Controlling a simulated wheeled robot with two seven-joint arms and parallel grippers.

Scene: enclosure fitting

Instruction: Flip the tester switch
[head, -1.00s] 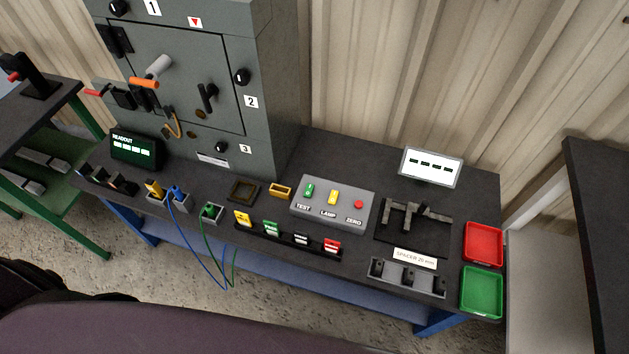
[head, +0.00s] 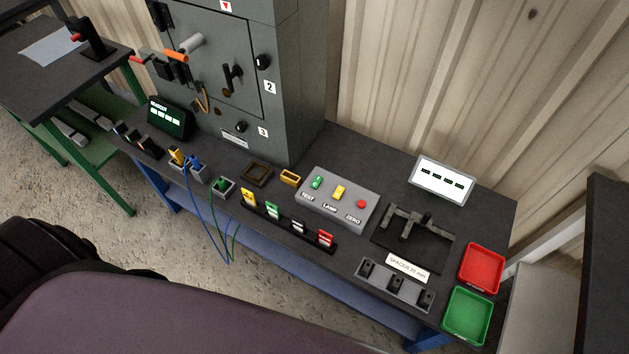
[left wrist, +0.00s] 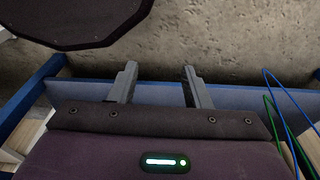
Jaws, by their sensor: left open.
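The tester is a grey box (head: 330,213) on the dark bench in the head view. Neither gripper is in the head view.
A grey cabinet (head: 232,75) stands at the back left of the bench. A rack of coloured tags (head: 284,228) lies in front of the tester. Blue and green cables (head: 207,222) hang over the front edge. Red (head: 481,268) and green (head: 467,315) trays sit at the right end.

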